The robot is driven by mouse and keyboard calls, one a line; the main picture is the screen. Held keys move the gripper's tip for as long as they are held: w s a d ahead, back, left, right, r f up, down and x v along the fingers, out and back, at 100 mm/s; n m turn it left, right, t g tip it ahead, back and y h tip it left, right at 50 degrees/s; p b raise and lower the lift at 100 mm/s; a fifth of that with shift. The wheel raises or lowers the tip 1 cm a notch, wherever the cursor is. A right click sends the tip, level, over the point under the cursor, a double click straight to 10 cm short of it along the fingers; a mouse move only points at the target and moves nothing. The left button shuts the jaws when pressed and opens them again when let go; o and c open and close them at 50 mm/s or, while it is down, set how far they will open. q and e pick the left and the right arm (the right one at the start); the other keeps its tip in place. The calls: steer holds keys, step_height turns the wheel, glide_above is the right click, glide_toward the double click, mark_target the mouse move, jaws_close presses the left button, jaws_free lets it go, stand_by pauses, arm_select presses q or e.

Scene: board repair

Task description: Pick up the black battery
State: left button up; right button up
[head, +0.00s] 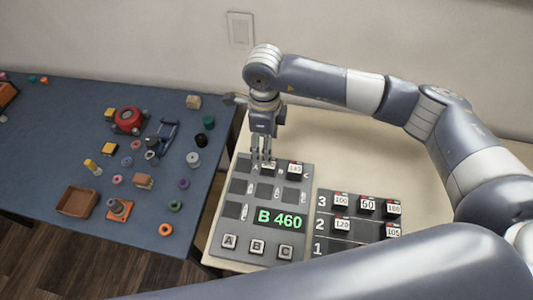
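Several black blocks with white number labels could be the battery; I cannot tell which one is meant. Blocks labelled 100 (341,200), 50 (367,206), 180 (393,208), 120 (342,225) and 105 (392,231) sit on the numbered grey rack (325,236). Another labelled block (295,169) sits in the top row of the grey board (232,226). My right gripper (262,156) points down over that board's top row, just above a partly hidden block (268,171). Its fingers look close together, but their grip is unclear. My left gripper is out of view.
The board has a green "B 460" display (281,218) and buttons A, B and C (257,247). Bare cream tabletop lies behind the rack.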

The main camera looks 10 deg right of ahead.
mark_target(269, 166)
steer(key=f, duration=0.3)
steer(key=shift+s+f+p, duration=0.2)
steer(key=shift+s+p, duration=0.1)
steer(key=f, duration=0.1)
steer(key=f+p, duration=0.1)
steer(key=f, duration=0.1)
steer(key=f+p, duration=0.1)
steer(key=f, duration=0.1)
steer(key=shift+d, duration=0.4)
steer(key=shift+f, duration=0.35)
steer(key=shift+c, duration=0.5)
steer(key=c, duration=0.9)
steer(key=shift+c, duration=1)
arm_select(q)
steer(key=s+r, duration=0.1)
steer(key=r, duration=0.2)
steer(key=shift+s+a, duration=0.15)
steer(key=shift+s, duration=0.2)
